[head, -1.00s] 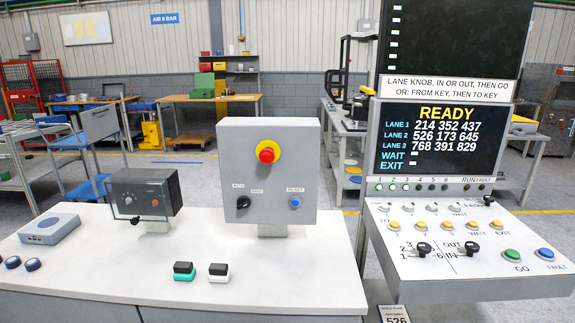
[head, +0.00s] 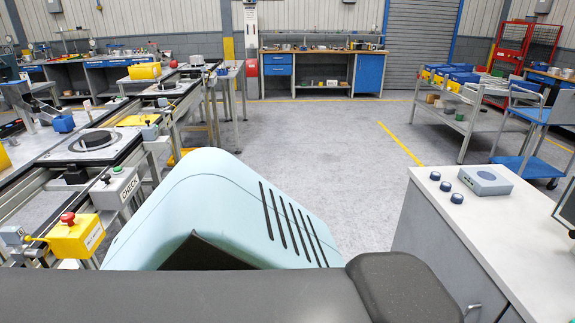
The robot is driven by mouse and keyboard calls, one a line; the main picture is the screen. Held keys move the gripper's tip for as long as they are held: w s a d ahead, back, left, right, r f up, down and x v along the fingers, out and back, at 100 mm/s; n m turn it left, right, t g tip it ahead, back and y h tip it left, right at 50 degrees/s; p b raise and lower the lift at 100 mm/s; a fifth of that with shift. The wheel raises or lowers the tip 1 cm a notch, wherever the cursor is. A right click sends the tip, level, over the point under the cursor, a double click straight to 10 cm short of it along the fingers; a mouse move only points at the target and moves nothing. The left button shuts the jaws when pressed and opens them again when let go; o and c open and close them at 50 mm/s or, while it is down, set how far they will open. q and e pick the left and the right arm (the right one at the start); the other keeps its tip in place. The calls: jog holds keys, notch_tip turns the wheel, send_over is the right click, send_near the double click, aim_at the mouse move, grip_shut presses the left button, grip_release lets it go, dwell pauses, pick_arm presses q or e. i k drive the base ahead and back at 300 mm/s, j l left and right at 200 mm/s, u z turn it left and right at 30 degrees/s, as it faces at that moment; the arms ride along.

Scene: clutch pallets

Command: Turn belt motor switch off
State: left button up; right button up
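I cannot make out a switch labelled belt motor. At the left, a yellow box (head: 75,236) with a red mushroom button stands beside the conveyor line. Its label is too small to read. The conveyor line (head: 50,168) carries a dark round part on a light plate (head: 95,143). Neither of my grippers is in view.
At right, a white-topped cabinet (head: 500,225) carries round blue knobs and a grey-blue box (head: 477,181). Metal shelving (head: 462,115) and a blue trolley (head: 535,125) stand behind it. A workbench (head: 320,70) is at the back. The middle floor (head: 320,150) is clear.

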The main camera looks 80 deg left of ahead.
aim_at(67, 218)
jog(key=u, duration=4.05)
